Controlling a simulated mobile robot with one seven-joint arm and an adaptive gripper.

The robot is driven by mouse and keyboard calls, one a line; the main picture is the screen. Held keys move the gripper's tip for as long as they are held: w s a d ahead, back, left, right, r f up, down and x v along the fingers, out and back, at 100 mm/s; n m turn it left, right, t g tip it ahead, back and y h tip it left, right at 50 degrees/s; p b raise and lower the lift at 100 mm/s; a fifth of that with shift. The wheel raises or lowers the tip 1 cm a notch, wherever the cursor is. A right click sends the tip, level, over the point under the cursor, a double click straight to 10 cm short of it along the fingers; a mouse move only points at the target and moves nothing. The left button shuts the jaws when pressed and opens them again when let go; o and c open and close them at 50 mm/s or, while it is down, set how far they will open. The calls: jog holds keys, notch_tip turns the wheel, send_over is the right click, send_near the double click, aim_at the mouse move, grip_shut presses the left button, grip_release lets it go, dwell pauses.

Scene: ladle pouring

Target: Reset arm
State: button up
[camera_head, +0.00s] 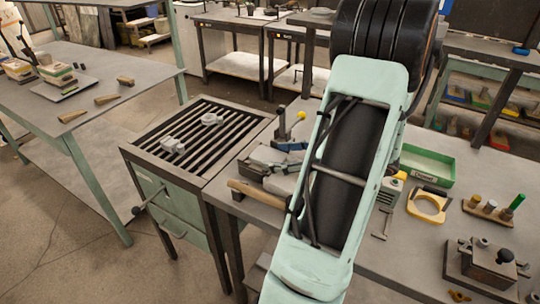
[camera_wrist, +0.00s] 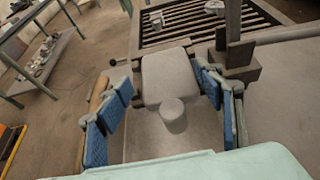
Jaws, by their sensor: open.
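My gripper (camera_wrist: 168,88) is open in the wrist view, with blue-padded fingers spread on both sides. Between the fingers, a grey block (camera_wrist: 168,70) with a short round stub shows; I cannot tell how far below them it is or whether they touch it.
A slatted grate table (camera_head: 235,110) with two grey metal pieces stands left of the workbench (camera_head: 375,268). A vise-like grey block (camera_head: 272,160) stands beside my arm.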

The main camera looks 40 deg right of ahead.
jog(key=v, duration=0.9)
jog(key=shift+s, duration=0.2)
jog(key=shift+r, duration=0.1)
